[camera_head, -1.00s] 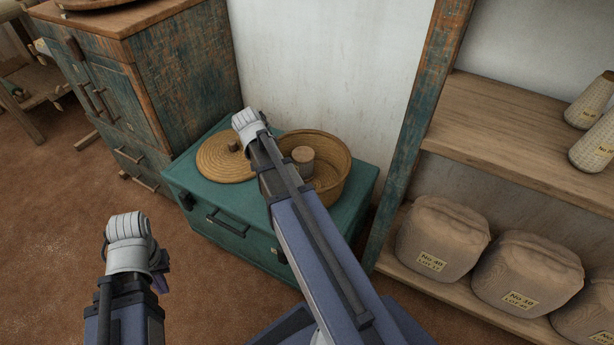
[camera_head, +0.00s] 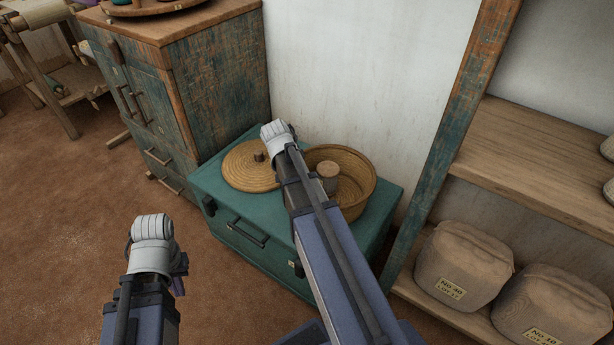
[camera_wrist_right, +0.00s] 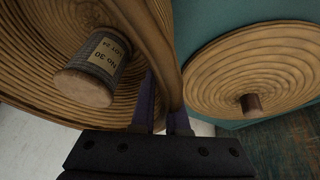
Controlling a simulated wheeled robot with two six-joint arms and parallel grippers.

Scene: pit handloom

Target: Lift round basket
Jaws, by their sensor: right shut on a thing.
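The round basket (camera_head: 358,205) is a coiled tan basket, open at the top, at the right end of the green chest (camera_head: 215,215). A spool of thread (camera_head: 328,170) stands in it. My right gripper (camera_wrist_right: 165,105) is shut on the basket's rim, one finger on each side, as the right wrist view shows. In the head view my right arm covers part of the basket and hides its fingers. The basket's underside is hidden, so I cannot tell if it touches the chest. My left gripper (camera_head: 177,283) is over the floor at lower left, apart from everything; its fingers are mostly hidden.
A coiled round lid (camera_head: 247,168) with a knob lies on the chest left of the basket. A worn wooden cabinet (camera_head: 215,85) stands behind on the left. A shelf (camera_head: 530,190) with cloth sacks (camera_head: 462,265) stands at right.

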